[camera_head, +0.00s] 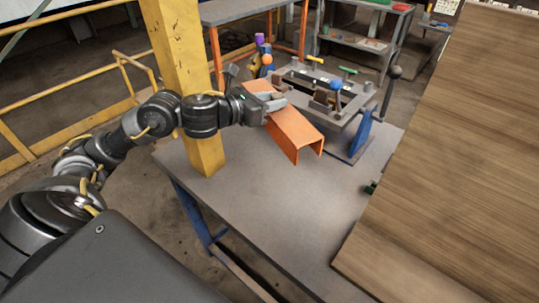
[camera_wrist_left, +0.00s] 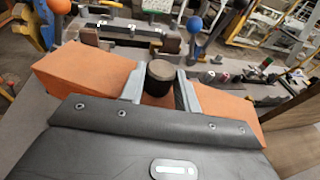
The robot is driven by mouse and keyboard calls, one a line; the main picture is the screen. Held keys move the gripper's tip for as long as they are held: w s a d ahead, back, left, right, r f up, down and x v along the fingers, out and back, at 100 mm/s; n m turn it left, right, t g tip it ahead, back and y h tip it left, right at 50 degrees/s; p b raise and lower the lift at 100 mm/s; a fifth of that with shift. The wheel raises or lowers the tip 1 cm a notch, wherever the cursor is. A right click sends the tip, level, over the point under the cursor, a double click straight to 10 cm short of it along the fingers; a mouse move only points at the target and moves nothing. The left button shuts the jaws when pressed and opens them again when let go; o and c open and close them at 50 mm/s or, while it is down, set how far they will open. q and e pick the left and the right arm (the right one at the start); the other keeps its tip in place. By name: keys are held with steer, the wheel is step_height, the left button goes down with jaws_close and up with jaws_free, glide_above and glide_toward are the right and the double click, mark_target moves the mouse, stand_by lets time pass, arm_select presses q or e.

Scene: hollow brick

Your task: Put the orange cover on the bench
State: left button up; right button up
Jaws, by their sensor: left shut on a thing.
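The orange cover (camera_head: 295,132) is a long channel-shaped piece, open on its underside at the near end. My left gripper (camera_head: 275,101) is shut on it near its middle, and the cover slants over the bench (camera_head: 265,205). I cannot tell whether its near end touches the bench top. In the left wrist view the cover (camera_wrist_left: 85,72) extends to both sides of the fingers (camera_wrist_left: 160,88), with a dark round knob (camera_wrist_left: 157,68) between them. My right gripper is not in view.
A grey fixture (camera_head: 345,100) with knobbed levers stands behind the cover. A yellow post (camera_head: 182,70) rises beside my left arm. A large wooden panel (camera_head: 455,160) fills the right side. The bench's near part is clear.

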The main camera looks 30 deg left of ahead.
arm_select(q)
steer(key=shift+f+b, duration=0.65)
steer(key=shift+f, duration=7.3)
steer(key=shift+f, duration=0.1)
steer(key=o, duration=1.1)
